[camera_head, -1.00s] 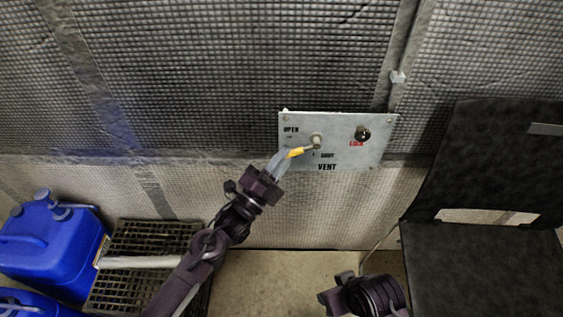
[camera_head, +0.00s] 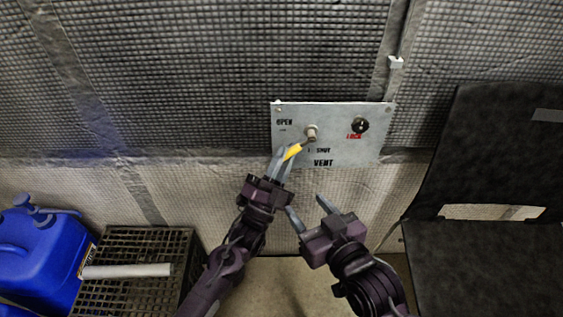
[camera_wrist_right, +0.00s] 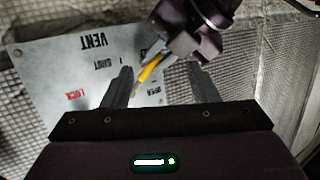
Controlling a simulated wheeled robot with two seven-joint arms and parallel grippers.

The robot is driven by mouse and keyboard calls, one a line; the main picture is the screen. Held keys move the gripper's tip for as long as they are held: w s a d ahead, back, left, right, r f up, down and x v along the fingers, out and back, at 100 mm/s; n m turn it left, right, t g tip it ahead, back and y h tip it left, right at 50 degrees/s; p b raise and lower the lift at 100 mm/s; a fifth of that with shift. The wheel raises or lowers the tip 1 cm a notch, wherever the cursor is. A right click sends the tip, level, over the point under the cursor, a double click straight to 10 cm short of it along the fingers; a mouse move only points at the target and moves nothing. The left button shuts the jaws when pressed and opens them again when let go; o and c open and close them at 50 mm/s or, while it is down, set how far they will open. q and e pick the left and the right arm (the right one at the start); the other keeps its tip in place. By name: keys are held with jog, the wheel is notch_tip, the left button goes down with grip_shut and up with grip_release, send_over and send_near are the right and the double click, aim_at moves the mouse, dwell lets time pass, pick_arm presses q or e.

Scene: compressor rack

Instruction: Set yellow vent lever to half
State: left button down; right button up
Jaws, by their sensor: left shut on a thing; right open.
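The yellow vent lever (camera_head: 293,151) slants down and left from its pivot (camera_head: 311,131) on the grey vent panel (camera_head: 350,148). It points between the OPEN label at upper left and the SHUT label below. My left gripper (camera_head: 285,154) is shut on the lever's yellow end, partly hiding it. My right gripper (camera_head: 306,206) is open and empty, below and right of the left one, apart from the panel. In the right wrist view the yellow lever (camera_wrist_right: 149,72) appears between the right fingers in the picture, with my left gripper (camera_wrist_right: 165,48) around it.
A black chair (camera_head: 480,150) stands at right. A blue canister (camera_head: 40,245) and a dark crate (camera_head: 130,250) are at lower left. Bare floor shows below the panel.

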pick_arm(q)
jog(key=shift+d+f+n+t+y, duration=0.15)
jog(key=shift+f+n+t+y, duration=0.15)
jog(key=shift+n, duration=0.1)
pick_arm(e)
jog(key=r+t, duration=0.2)
jog(key=r, duration=0.1)
jog(key=w+r+y, duration=0.1)
jog(key=r, duration=0.1)
jog(key=shift+r+t, duration=0.25)
jog(key=shift+t, duration=0.15)
pick_arm(q)
jog(key=c, duration=1.4)
grip_release()
jog(key=shift+r, duration=0.1)
jog(key=shift+v, duration=3.95)
pick_arm(e)
jog(key=shift+s+f+g+h, duration=0.25)
jog(key=shift+f+g, duration=0.3)
jog(key=shift+f, duration=0.7)
jog(key=shift+s+f+g+h, duration=0.2)
jog(key=shift+f+g, duration=0.35)
jog(key=shift+f, duration=0.7)
